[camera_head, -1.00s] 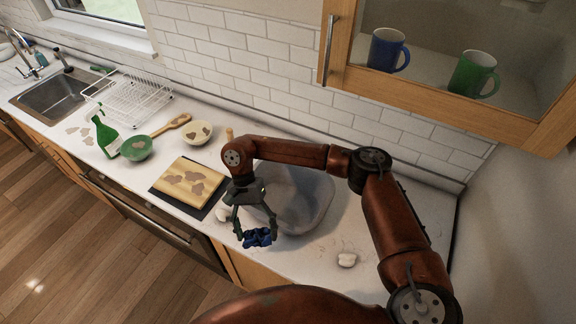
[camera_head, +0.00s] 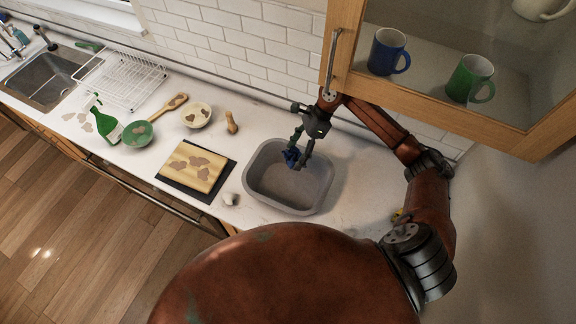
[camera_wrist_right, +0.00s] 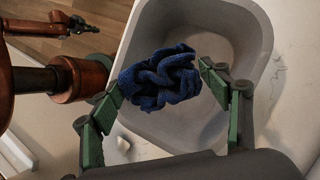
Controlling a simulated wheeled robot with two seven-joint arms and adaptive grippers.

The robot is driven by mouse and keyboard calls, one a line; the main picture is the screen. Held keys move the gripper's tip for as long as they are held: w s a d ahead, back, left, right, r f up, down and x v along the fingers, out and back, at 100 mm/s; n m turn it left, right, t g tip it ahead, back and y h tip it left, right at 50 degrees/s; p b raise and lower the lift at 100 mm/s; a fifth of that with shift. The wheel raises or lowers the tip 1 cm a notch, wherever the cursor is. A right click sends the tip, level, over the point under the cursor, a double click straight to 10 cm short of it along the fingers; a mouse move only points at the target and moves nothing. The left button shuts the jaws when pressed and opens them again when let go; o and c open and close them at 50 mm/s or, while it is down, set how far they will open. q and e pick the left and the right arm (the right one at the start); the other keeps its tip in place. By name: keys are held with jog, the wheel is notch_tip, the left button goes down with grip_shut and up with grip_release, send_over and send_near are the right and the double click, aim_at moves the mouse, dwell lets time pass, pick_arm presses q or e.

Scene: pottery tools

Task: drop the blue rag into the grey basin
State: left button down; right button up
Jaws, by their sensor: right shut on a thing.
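The blue rag (camera_head: 292,157) is a crumpled dark blue cloth. It also shows in the right wrist view (camera_wrist_right: 162,79), between the two green fingers of my right gripper (camera_wrist_right: 160,82). In the head view my right gripper (camera_head: 298,155) is shut on the rag and holds it over the back part of the grey basin (camera_head: 262,198). The basin is a rounded open tub on the white counter, and its visible floor is empty. In the right wrist view the basin (camera_wrist_right: 262,40) lies behind the rag. My left gripper is not in the head view.
A cutting board (camera_head: 190,168) with brown stains lies left of the basin, with a small white lump (camera_head: 230,199) between them.

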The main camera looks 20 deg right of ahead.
aim_at(301, 153)
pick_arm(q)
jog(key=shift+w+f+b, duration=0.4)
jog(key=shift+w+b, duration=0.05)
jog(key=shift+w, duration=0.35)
pick_arm(e)
notch_tip(301, 153, down, 5)
jog(key=shift+f, duration=0.1)
jog(key=o, duration=0.8)
jog(key=shift+c, duration=0.2)
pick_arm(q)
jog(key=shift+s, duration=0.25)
pick_arm(e)
jog(key=shift+d+r, duration=0.1)
jog(key=shift+r, duration=0.15)
jog(key=v, duration=0.7)
